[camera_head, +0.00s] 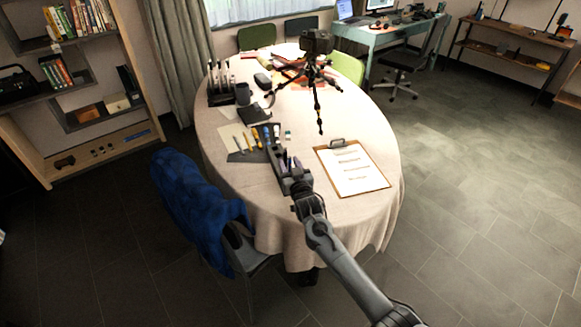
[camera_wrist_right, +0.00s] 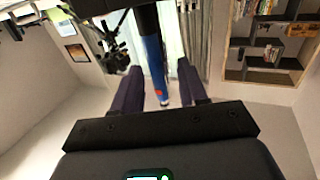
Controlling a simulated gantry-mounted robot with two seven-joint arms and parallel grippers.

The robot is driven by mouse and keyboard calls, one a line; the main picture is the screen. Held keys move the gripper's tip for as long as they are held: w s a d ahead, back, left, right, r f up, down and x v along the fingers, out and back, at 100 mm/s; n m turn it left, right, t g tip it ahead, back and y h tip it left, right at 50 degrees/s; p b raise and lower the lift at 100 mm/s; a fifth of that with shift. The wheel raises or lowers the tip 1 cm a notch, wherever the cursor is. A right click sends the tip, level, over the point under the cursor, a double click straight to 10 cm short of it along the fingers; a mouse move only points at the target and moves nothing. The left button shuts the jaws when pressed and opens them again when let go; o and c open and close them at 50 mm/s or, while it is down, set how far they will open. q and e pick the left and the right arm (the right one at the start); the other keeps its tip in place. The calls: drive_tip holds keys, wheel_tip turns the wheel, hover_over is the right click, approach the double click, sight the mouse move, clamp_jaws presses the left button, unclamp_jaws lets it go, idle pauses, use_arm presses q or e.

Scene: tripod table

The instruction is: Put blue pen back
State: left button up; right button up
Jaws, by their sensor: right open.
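A blue pen (camera_wrist_right: 152,58) with a dark upper part and a small red mark shows in the right wrist view, between the two fingers of my right gripper (camera_wrist_right: 158,88). Gaps show on both sides of it, so the fingers are open around it. In the head view my right gripper (camera_head: 289,164) is over the front of the table, beside a long dark grey holder (camera_head: 274,154). The pen is too small to tell apart there, and whether it touches the holder is unclear. My left gripper is not in view.
The round table (camera_head: 232,168) carries a clipboard (camera_head: 352,170) to the right of the gripper and a tripod (camera_head: 313,75) behind it. A black rack (camera_head: 220,97) and dark cup (camera_head: 242,93) stand farther back.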

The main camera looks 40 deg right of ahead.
drive_tip(key=shift+r, duration=0.2)
drive_tip(key=shift+s+a, duration=0.1)
drive_tip(key=shift+s, duration=0.1)
drive_tip(key=s+a+f+n+g+y+p, duration=0.1)
drive_tip(key=s+a+f+g+y, duration=0.15)
drive_tip(key=s+a, duration=0.4)
drive_tip(key=s+a+f+n+g+y+p, duration=0.1)
drive_tip(key=s+a+f+g, duration=0.2)
drive_tip(key=s, duration=0.7)
drive_tip(key=s+a+f+n+g+y+p, duration=0.1)
drive_tip(key=s+a+f+n+y, duration=0.15)
drive_tip(key=s+a, duration=0.45)
drive_tip(key=s+a+n+g, duration=0.1)
drive_tip(key=s+a+g, duration=0.1)
drive_tip(key=s, duration=0.7)
drive_tip(key=s+a+n+g+y, duration=0.1)
drive_tip(key=s+a+g, duration=0.2)
drive_tip(key=s, duration=0.7)
drive_tip(key=shift+a+f+g, duration=0.15)
drive_tip(key=shift+f+g, duration=0.25)
drive_tip(key=shift+g, duration=0.35)
